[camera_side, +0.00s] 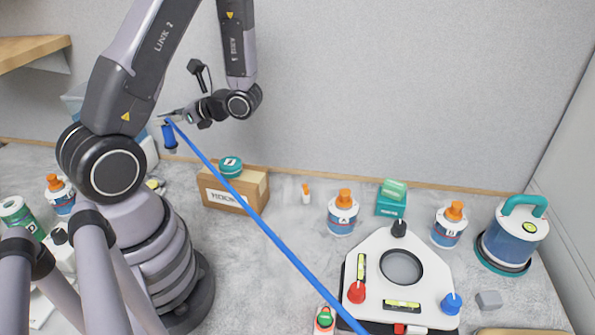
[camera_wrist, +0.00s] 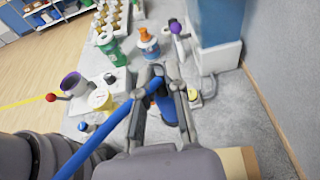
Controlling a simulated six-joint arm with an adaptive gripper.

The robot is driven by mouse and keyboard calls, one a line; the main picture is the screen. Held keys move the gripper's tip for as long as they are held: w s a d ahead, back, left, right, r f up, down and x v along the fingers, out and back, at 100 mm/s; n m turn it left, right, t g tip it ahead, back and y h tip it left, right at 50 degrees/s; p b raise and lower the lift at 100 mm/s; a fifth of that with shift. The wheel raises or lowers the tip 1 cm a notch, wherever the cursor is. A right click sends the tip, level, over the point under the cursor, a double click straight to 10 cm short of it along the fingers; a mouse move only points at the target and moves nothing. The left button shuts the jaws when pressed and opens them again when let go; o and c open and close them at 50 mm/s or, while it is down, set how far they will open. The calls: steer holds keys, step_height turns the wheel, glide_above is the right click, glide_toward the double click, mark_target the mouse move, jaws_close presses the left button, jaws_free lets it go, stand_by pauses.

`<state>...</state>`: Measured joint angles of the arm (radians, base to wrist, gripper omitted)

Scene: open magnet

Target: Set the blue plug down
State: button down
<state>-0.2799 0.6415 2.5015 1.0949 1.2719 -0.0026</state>
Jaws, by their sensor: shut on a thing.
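My gripper (camera_side: 172,115) is at the upper left in the side view, held well above the table. It is shut on the blue plug (camera_side: 170,137), which hangs below the fingers. A blue cable (camera_side: 250,217) runs from the fingers down to the lower right. In the wrist view my gripper (camera_wrist: 172,82) has the blue plug (camera_wrist: 167,110) between its fingers, partly hidden by them. The cable (camera_wrist: 90,147) leaves to the lower left there. Where the plug's far end points is hard to tell.
A cardboard box (camera_side: 233,190) with a teal tin (camera_side: 230,166) on it stands at the back wall. A white plate (camera_side: 378,263) with a round hole and coloured knobs is at the right. Orange-capped bottles (camera_side: 342,215) stand behind it. Grey table between box and plate is mostly clear.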

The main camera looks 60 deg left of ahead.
mark_target(170, 134)
step_height(170, 134, down, 4)
steer(key=shift+r, duration=0.25)
steer(key=shift+w+a+f, duration=0.15)
steer(key=shift+f, duration=0.15)
steer(key=w+a+f, duration=0.7)
steer(key=a+f, duration=0.4)
steer(key=f, duration=0.2)
steer(key=shift+w+a, duration=0.15)
steer(key=shift+a, duration=0.15)
steer(key=shift+f, duration=0.6)
steer(key=c, duration=1.2)
jaws_free()
steer(key=shift+o, duration=0.2)
